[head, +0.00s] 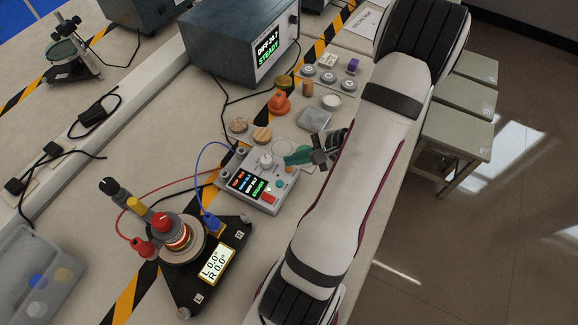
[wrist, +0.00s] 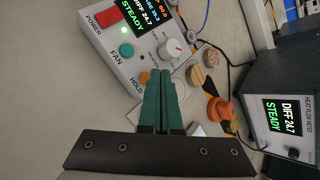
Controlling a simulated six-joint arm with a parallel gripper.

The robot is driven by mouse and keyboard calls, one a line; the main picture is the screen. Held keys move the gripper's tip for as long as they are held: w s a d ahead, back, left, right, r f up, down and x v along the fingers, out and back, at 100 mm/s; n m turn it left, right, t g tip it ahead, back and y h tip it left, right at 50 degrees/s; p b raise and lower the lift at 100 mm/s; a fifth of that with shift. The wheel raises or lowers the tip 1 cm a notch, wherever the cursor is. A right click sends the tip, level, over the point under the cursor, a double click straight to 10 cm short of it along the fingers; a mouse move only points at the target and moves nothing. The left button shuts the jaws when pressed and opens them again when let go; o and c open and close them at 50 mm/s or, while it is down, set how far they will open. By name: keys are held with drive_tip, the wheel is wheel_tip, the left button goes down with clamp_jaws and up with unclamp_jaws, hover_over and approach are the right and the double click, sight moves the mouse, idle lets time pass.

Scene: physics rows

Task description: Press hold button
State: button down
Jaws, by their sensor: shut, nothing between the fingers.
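The control box (head: 236,203) is a light grey unit on the bench with a screen, a white knob, a red power switch and small buttons. In the wrist view the control box (wrist: 116,55) shows the labels POWER, FAN and HOLD. The orange hold button (wrist: 144,78) is just left of my fingertips, and the teal fan button (wrist: 127,50) is farther left. My gripper (wrist: 161,72) has green fingers, shut together and empty. In the head view my gripper (head: 288,160) is over the box's right side. Whether the fingertips touch the box cannot be told.
A heat flow meter (wrist: 285,115) reads DIFF 24.7 STEADY; it stands at the back in the head view (head: 235,45). An orange knob-shaped piece (head: 279,103) and wooden discs (head: 262,135) are behind the box. A coil stand (head: 178,237) with red and blue cables is at left front.

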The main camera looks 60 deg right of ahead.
idle(0.5)
drive_tip(key=shift+f, duration=0.4)
drive_tip(key=shift+f, duration=0.35)
idle(0.4)
drive_tip(key=shift+r, duration=0.8)
drive_tip(key=shift+r, duration=0.1)
drive_tip(key=shift+r, duration=2.4)
